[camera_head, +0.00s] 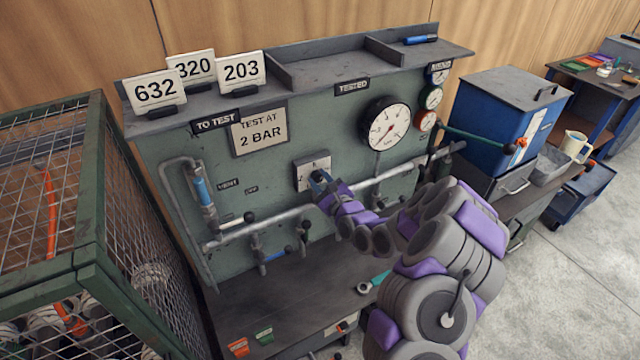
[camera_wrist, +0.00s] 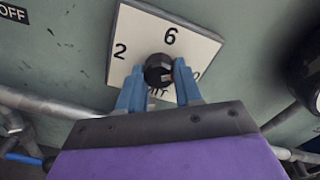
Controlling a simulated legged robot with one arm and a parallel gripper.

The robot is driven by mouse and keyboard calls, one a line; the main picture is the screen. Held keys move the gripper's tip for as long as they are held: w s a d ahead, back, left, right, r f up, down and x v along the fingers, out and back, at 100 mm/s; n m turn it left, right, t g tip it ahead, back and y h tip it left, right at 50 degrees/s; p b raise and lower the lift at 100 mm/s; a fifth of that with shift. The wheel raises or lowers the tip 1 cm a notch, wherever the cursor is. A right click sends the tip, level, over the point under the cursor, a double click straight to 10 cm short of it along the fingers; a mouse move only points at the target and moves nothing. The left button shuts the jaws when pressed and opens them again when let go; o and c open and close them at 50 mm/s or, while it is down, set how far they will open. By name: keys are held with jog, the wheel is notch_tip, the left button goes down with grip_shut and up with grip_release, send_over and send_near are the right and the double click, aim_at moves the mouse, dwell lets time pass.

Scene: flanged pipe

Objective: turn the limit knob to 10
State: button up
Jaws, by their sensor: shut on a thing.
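The limit knob (camera_wrist: 158,68) is a small black round knob on a white square plate (camera_wrist: 205,45) fixed to the green panel. The plate shows 2 on the left, 6 at the top and a partly hidden number ending in 0 on the right. My gripper (camera_wrist: 160,72) has its blue fingers on either side of the knob, shut on it. The fingers cover part of the lower lettering. I cannot tell clearly which number the knob points to. In the head view the plate (camera_head: 303,175) is partly behind my gripper (camera_head: 318,180).
A large gauge (camera_head: 388,123) sits up and right of the plate. Grey pipes (camera_head: 285,217) with valve handles run just below it. A mesh cage (camera_head: 95,200) stands left, and a blue box (camera_head: 495,120) stands right.

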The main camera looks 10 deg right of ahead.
jog(key=m+b, duration=0.1)
jog(key=m, duration=0.2)
jog(key=shift+s+f+m+b, duration=0.1)
jog(key=shift+f+m+b, duration=0.2)
jog(key=shift+f+b, duration=0.1)
jog(key=shift+a+r+m+b, duration=0.15)
jog(key=shift+m+b, duration=0.45)
jog(key=shift+m, duration=0.6)
jog(key=shift+r, duration=0.1)
jog(key=o, duration=1)
jog(key=shift+o, duration=0.2)
jog(key=p+v, duration=1)
jog(key=v, duration=0.7)
jog(key=shift+d, duration=0.2)
